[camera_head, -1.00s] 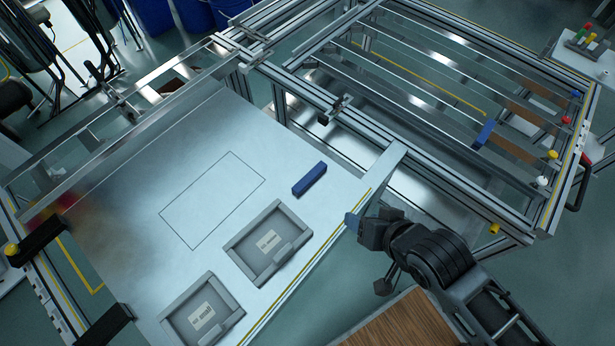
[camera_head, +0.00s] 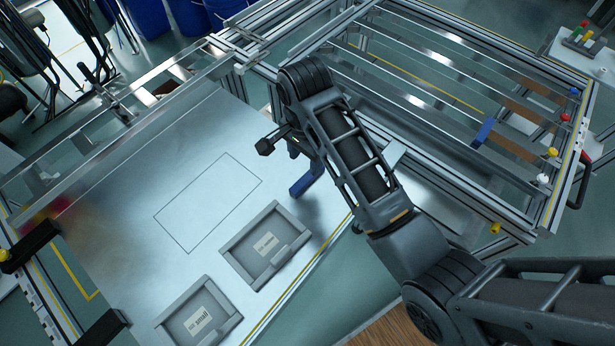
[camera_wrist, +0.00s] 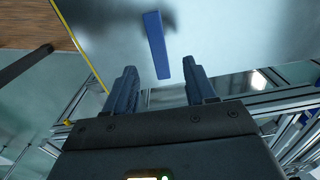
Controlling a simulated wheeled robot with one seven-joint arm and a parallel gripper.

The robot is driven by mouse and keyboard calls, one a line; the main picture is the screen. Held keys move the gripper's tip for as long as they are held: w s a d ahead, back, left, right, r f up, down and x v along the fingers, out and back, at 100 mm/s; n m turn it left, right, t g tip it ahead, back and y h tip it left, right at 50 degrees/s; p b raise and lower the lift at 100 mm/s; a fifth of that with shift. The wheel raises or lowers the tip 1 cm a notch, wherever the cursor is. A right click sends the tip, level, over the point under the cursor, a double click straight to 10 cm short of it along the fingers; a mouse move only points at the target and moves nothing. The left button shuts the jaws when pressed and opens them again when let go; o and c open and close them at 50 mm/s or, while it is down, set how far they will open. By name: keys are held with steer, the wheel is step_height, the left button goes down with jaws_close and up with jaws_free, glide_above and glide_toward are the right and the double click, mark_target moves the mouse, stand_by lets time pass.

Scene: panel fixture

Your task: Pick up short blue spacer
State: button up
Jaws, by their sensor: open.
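A blue spacer (camera_head: 305,182) lies on the pale panel (camera_head: 215,130), just right of the drawn rectangle; my arm hides part of it. In the wrist view the same spacer (camera_wrist: 157,45) lies ahead of my gripper (camera_wrist: 160,85), roughly in line with the gap between the fingers. The two blue fingers are apart with nothing between them. In the head view my gripper (camera_head: 293,148) is above the panel by the spacer and mostly hidden by my arm. Another blue block (camera_head: 484,132) rests on the fixture rails at the right.
Two grey trays lie along the panel's near edge: one (camera_head: 236,242) close to the spacer, and one (camera_head: 170,320) labelled "small". A metal rail frame (camera_head: 440,95) stands to the right and behind. The drawn rectangle (camera_head: 208,203) is empty.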

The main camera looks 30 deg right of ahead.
mark_target(307, 177)
step_height(307, 177, down, 7)
steer(key=shift+s+d+f, duration=0.15)
stand_by(0.4)
steer(key=shift+c, duration=0.4)
jaws_close()
